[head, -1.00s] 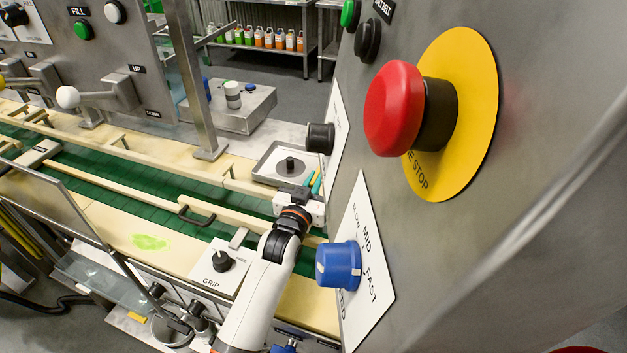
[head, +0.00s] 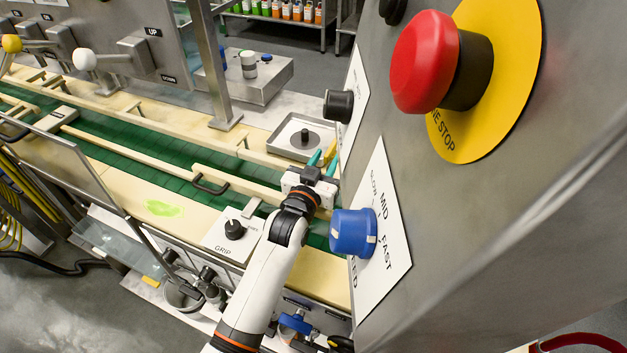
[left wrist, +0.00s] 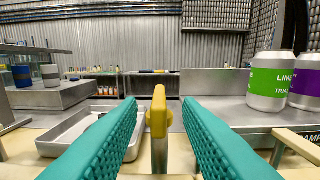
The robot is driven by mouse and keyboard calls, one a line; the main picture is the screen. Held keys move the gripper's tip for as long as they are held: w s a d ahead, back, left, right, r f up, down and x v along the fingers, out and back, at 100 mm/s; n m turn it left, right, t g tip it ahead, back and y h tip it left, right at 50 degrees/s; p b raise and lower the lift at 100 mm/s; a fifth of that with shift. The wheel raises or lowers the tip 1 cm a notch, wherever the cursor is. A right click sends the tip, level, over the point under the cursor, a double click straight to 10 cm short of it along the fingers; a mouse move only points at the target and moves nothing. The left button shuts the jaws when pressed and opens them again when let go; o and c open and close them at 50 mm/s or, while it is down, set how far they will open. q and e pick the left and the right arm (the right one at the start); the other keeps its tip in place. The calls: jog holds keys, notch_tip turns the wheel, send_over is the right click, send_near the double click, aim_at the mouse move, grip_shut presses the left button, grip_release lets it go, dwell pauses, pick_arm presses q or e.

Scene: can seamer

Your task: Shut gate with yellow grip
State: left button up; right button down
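The yellow grip (left wrist: 158,112) stands upright in the left wrist view, on a pale post, between the two teal fingers of my left gripper (left wrist: 160,118). There is a gap on both sides, so the gripper is open and not touching it. In the head view my left gripper (head: 325,165) is over the far side of the conveyor, beside the steel control panel. My right gripper is not in view.
The control panel (head: 470,220) with a blue speed knob (head: 353,232) and red stop button (head: 432,62) stands close right of my left arm. A shallow steel tray (head: 275,135) lies beyond the gripper. Large cans (left wrist: 271,80) stand at the right in the wrist view.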

pick_arm(q)
jog(key=b+v, duration=0.1)
jog(key=v, duration=0.8)
jog(key=shift+s+b, duration=0.2)
jog(key=shift+b, duration=0.1)
jog(key=shift+a, duration=0.1)
